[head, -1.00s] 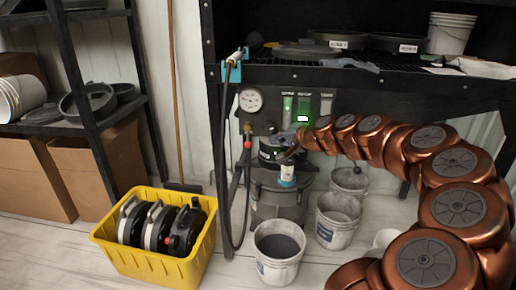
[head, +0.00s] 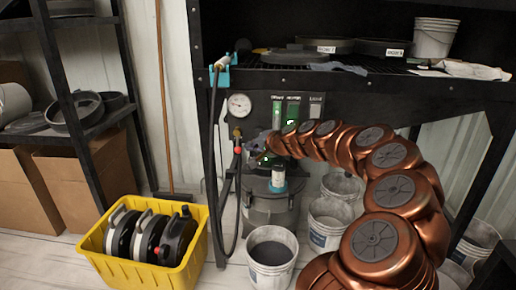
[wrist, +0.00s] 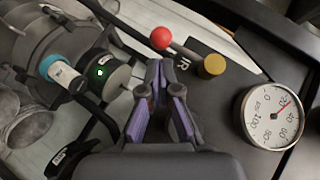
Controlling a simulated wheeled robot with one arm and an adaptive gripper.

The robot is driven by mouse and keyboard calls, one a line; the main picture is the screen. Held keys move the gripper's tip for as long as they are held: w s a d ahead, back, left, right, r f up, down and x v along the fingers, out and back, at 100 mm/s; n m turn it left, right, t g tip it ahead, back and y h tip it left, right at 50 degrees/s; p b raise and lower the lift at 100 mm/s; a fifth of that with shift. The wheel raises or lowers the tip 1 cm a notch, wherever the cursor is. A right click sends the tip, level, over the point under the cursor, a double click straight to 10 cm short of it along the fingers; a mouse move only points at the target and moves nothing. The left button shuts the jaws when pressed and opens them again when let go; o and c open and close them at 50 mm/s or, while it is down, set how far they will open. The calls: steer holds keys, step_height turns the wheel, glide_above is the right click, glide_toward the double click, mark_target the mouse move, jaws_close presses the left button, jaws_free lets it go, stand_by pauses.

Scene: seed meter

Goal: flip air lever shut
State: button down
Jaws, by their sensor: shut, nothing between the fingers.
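The air lever's red ball knob (wrist: 161,38) shows in the wrist view, on a thin grey arm that runs to a round brass valve (wrist: 211,65) on the black panel. A label partly reading "IR" lies beside the arm. My gripper (wrist: 158,72) is shut and empty, its fingertips just below the knob in the picture; I cannot tell whether they touch it. In the head view the red knob (head: 238,150) hangs below the brass valve (head: 237,132), and my gripper (head: 262,158) is just right of it, its fingers hard to make out.
A pressure gauge (wrist: 273,115) is right of the valve. A dark hose (head: 212,150) hangs at the left leg. A seed meter with a green light (wrist: 101,72) sits close to my gripper. A yellow crate (head: 165,272) of discs and several buckets stand on the floor.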

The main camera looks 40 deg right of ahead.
steer(key=shift+x, duration=1.1)
steer(key=shift+w, duration=0.1)
